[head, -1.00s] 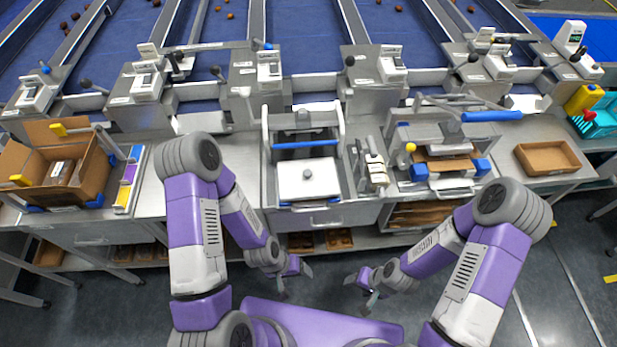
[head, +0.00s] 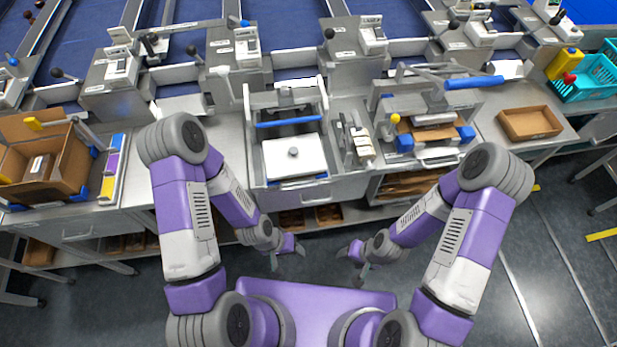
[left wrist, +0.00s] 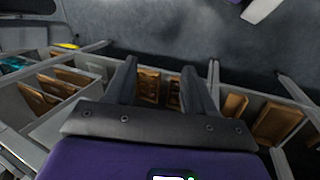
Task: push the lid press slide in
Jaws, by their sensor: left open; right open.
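A press station (head: 455,103) with a long blue-handled lever stands right of centre in the head view. Its low front part holds a brown box between two blue blocks (head: 405,143), with a yellow knob (head: 395,118) at its left. I cannot tell for sure which part is the slide. Left of it stands a metal frame with a blue bar (head: 288,123) and a white plate with a knob (head: 294,155). My left gripper (head: 287,257) and my right gripper (head: 353,260) are open, empty and low in front of the bench, apart from everything. The left fingers (left wrist: 158,90) also show in the left wrist view.
An open carton (head: 72,165) stands at the bench's left. A shallow brown tray (head: 530,123) lies right of the press, with a teal basket (head: 585,88) beyond. Brown boxes (head: 292,219) sit on the lower shelf. The floor around me is clear.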

